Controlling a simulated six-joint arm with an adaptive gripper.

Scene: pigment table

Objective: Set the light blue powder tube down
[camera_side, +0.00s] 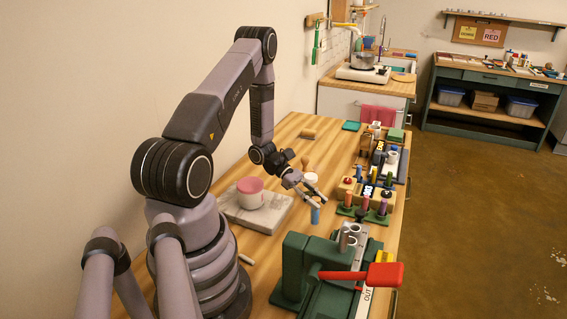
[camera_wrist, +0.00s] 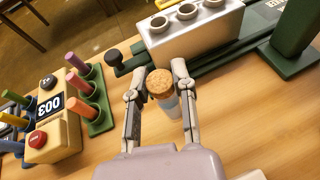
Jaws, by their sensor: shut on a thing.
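The light blue powder tube (camera_side: 315,214) is in my gripper (camera_side: 318,200), seen in the side view over the wooden table. In the wrist view the tube's cork top (camera_wrist: 160,82) and part of its pale blue body (camera_wrist: 170,101) show between the two fingers of my gripper (camera_wrist: 163,75). The gripper is shut on the tube. The tube looks close to upright. I cannot tell whether its lower end touches the table.
A grey block with round holes (camera_wrist: 195,33) stands just beyond the tube on a green rail. A green stand with coloured tubes (camera_wrist: 92,95) and a cream box with a counter and red button (camera_wrist: 48,125) are at left. A green press with a red handle (camera_side: 385,275) is in front.

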